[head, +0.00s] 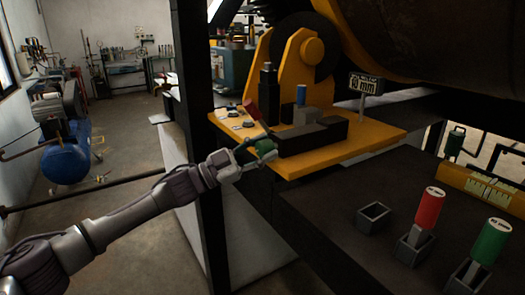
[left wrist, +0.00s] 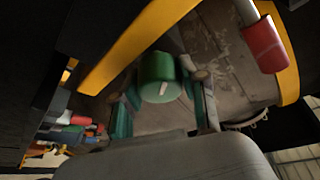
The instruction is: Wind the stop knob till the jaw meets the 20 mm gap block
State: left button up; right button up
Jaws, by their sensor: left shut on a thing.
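The stop knob is a green cylinder (head: 264,149) at the front left end of the dark stop fixture (head: 312,137). My left gripper (head: 258,153) is shut on it. In the left wrist view the knob (left wrist: 157,78) sits between my two fingers, with a white mark on its face. A blue-topped gap block (head: 301,96) stands upright at the grey jaw (head: 306,116) on the fixture; its size marking is not readable. Whether the jaw touches the block cannot be told from here. My right gripper is in neither view.
A red-handled lever (head: 251,109) rises close above the knob. A small mm sign (head: 365,86) stands on the yellow shelf (head: 375,138). Red-topped (head: 431,207) and green-topped (head: 490,241) blocks stand in holders on the dark bench, beside an empty holder (head: 373,217).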

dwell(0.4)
pick_arm(q)
jog(key=o, duration=1.1)
jog(key=shift+o, duration=0.2)
jog(key=v, duration=1.2)
